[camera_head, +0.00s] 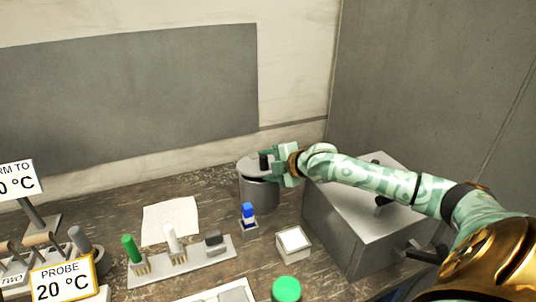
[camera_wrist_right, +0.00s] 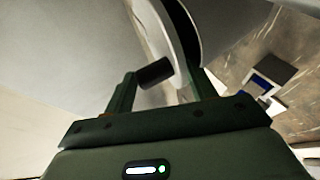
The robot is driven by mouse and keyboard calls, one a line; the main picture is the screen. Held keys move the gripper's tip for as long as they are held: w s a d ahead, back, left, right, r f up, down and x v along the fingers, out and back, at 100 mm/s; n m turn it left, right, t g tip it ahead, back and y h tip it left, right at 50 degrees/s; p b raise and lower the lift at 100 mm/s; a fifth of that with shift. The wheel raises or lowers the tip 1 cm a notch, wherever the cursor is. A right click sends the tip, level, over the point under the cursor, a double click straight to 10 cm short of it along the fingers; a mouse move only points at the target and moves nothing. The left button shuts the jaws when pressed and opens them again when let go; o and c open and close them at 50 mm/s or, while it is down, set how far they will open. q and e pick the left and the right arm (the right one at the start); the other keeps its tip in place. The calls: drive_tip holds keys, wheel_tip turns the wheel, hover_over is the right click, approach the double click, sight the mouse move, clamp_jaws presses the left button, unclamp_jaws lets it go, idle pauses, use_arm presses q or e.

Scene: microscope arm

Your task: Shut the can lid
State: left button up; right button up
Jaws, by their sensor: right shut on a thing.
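The grey can (camera_head: 259,194) stands on the bench beside the large metal box. Its round lid (camera_head: 252,168), with a black knob (camera_head: 263,160), is over the can's top. In the right wrist view, the lid (camera_wrist_right: 157,30) shows edge-on with a dark gap between it and the can's rim, so it looks partly raised. My right gripper (camera_head: 277,166) is at the lid's right side, shut on the lid, with the knob (camera_wrist_right: 155,73) between its fingers (camera_wrist_right: 160,85). The exact contact is hard to see. My left gripper is not in view.
The metal box (camera_head: 345,220) stands under my right arm. A small blue-topped item (camera_head: 248,215) and a white-topped box (camera_head: 293,242) sit in front of the can. A paper sheet (camera_head: 170,220) and a rack of brushes (camera_head: 182,262) lie to the left.

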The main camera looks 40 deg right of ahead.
drive_tip(key=shift+o, duration=0.3)
drive_tip(key=shift+s+f, duration=0.1)
drive_tip(key=shift+f, duration=0.5)
drive_tip(key=o, duration=1)
drive_tip(key=shift+c, duration=0.2)
drive_tip(key=shift+r, duration=0.1)
